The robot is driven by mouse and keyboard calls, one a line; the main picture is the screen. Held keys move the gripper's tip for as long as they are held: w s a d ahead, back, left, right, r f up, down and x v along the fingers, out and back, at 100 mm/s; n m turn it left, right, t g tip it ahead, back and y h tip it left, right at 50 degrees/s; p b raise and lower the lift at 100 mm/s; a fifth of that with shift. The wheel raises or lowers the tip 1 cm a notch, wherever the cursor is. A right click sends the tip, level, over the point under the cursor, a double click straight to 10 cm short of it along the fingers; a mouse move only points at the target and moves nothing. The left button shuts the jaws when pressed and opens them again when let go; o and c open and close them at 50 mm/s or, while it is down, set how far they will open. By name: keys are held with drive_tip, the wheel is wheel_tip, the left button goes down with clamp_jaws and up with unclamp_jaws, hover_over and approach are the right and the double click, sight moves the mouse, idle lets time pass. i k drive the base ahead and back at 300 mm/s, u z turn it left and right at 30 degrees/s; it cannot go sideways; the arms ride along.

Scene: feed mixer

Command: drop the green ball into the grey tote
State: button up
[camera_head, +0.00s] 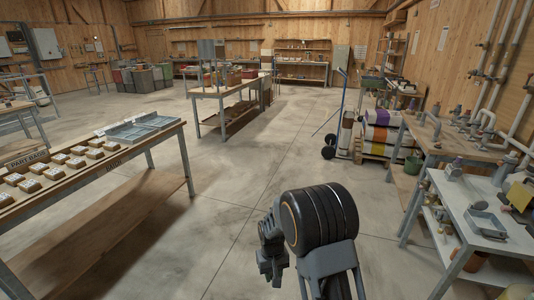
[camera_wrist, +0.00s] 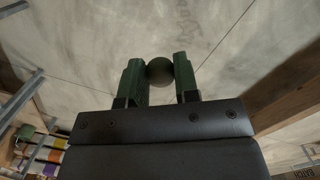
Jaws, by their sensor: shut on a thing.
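The dark green ball (camera_wrist: 160,71) is between the two fingers of my gripper (camera_wrist: 160,80) in the wrist view, held above the bare concrete floor. My gripper is shut on it. In the head view my gripper (camera_head: 271,258) hangs over the open floor at lower centre, and I cannot make out the ball there. I cannot tell for sure which container is the grey tote. Grey bins (camera_head: 143,82) stand at the back left, and a shallow grey tray (camera_head: 130,134) lies on the left bench.
The left bench (camera_head: 100,166) holds rows of small boxes. A middle table (camera_head: 208,92) stands further back. At the right are a workbench (camera_head: 455,150) with pipe parts, a white shelf cart (camera_head: 480,208), stacked sacks (camera_head: 380,133) and a hand truck (camera_head: 329,152). The central floor is clear.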

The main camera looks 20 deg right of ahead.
sight(486, 227)
drive_tip(key=z, duration=0.4)
drive_tip(key=i, duration=2)
drive_tip(key=z, duration=1.7)
drive_tip(key=i, duration=1.05)
drive_tip(key=z, duration=1.25)
drive_tip(key=i, duration=0.65)
drive_tip(key=u, duration=0.05)
